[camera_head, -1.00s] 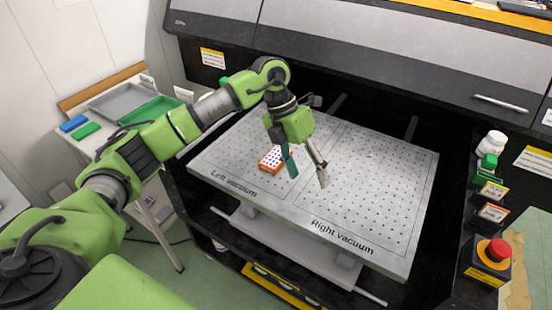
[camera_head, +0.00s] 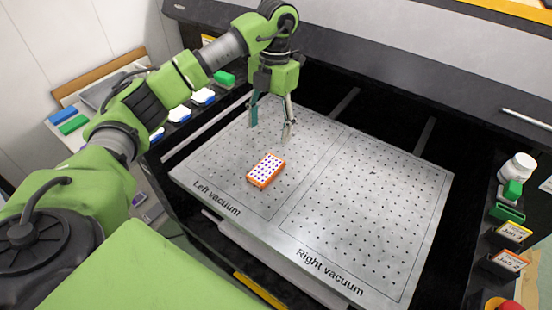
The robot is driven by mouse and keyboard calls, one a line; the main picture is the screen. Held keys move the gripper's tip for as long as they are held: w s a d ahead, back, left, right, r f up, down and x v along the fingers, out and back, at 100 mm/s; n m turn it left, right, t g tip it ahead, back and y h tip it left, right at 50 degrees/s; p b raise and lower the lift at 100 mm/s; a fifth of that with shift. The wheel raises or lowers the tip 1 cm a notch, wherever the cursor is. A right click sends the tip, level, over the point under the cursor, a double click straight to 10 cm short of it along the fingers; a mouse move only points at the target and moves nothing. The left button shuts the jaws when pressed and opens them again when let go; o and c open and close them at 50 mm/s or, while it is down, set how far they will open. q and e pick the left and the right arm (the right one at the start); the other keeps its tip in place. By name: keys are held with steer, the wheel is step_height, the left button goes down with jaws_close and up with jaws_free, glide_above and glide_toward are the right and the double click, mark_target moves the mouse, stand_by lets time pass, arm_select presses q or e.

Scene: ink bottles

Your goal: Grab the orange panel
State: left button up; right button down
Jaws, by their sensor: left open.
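The orange panel (camera_head: 266,170) is a small block with a white top covered in dark dots. It lies flat on the left half of the perforated metal vacuum table (camera_head: 360,215), above the printed words "Left vacuum". My left gripper (camera_head: 270,133) is open and empty. It hangs pointing down over the table, behind the panel and apart from it, and the panel is in full view. My right gripper is not in view.
The dark machine housing (camera_head: 400,60) rises behind the table. A white bottle (camera_head: 517,167) and green and yellow labelled items stand on the right edge. Blue and green blocks (camera_head: 72,124) lie on a side table at left. The table's right half is clear.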

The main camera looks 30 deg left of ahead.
arm_select(q)
step_height(320, 180, down, 2)
steer(key=p, duration=0.2)
glide_above(266, 168)
step_height(266, 168, down, 6)
steer(key=shift+w+d+r, duration=0.15)
steer(key=shift+r, duration=0.1)
steer(key=shift+w+f, duration=0.1)
steer(key=shift+f, duration=0.45)
steer(key=f, duration=0.1)
steer(key=f+p, duration=0.1)
steer(key=f, duration=0.1)
steer(key=f+p, duration=0.1)
steer(key=shift+s+f, duration=0.2)
steer(key=shift+s, duration=0.05)
steer(key=shift+f, duration=0.3)
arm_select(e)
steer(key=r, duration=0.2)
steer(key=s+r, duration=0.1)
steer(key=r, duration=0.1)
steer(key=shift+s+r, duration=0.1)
arm_select(q)
steer(key=c, duration=1.3)
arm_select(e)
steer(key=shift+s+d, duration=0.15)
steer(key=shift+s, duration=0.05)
